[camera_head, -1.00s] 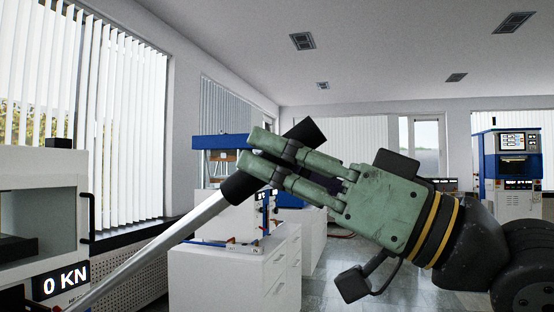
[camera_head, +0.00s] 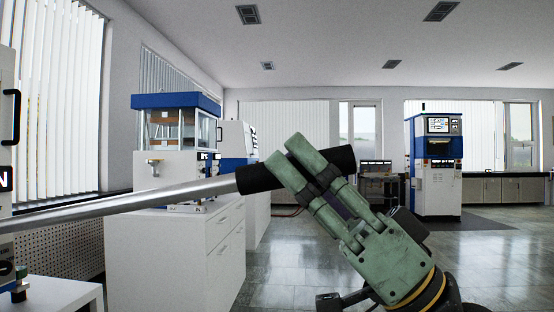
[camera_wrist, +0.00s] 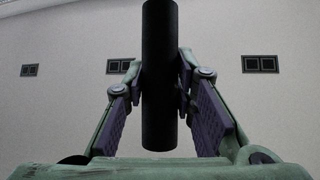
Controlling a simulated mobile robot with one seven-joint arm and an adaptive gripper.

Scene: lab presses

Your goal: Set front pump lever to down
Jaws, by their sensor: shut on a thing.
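The pump lever (camera_head: 130,204) is a long silver rod with a black grip at its end. In the head view it runs from the left edge to the middle, rising only slightly to the right. My green gripper (camera_head: 305,170) is shut on the black grip, with one end of the grip showing on either side of the fingers. In the wrist view the black grip (camera_wrist: 160,75) stands upright between the two fingers, with finger pads touching both sides. The lever's pivot end is out of view at the left.
A white press (camera_head: 6,110) stands at the left edge, largely cut off. A white cabinet (camera_head: 170,255) carries a blue-topped machine (camera_head: 176,102) behind the lever. A blue and white machine (camera_head: 434,165) stands far right. Open grey floor (camera_head: 290,262) lies between.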

